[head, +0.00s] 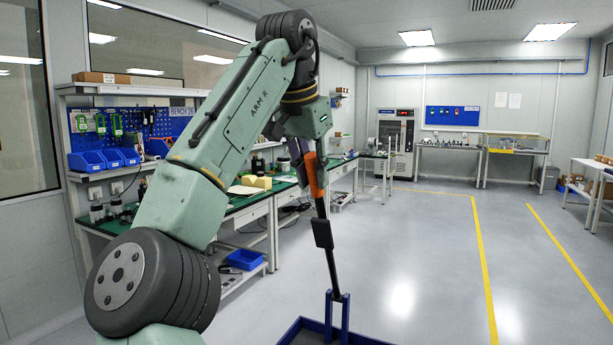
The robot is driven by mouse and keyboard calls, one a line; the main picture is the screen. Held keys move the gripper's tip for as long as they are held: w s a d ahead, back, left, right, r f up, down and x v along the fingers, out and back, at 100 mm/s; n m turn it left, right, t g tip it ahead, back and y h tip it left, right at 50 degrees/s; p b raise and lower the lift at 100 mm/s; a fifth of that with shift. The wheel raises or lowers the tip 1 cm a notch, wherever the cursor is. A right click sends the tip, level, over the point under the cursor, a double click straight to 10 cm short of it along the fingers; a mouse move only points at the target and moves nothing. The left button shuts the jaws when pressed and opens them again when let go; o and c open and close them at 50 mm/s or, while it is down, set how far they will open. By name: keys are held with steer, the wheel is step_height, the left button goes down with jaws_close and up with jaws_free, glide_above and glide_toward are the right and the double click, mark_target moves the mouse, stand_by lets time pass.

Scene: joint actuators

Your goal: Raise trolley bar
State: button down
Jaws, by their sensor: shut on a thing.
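The trolley bar (331,272) is a dark pole with a black block partway up and an orange section near its top. It leans, its top to the left of its foot. Its foot sits between two blue uprights on the blue trolley (372,341), which is cut off by the bottom edge. My gripper (304,158) is at the upper end of the bar and is shut on it near the orange section. My arm partly hides the fingers, so the exact contact is hard to see.
A green-topped workbench (240,214) runs along the left wall, with blue bins (104,159) on a shelf and a blue tray (245,259) low down. The grey floor (420,260) to the right is open, with yellow lines. More benches stand at the back and right.

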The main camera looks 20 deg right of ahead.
steer(key=shift+f, duration=0.1)
steer(key=c, duration=1.5)
jaws_free()
steer(key=shift+o, duration=0.2)
steer(key=shift+s+a+r, duration=0.1)
steer(key=shift+r, duration=0.35)
steer(key=shift+s+a+r, duration=0.15)
steer(key=shift+a, duration=0.15)
steer(key=s+a, duration=0.8)
steer(key=shift+s, duration=0.2)
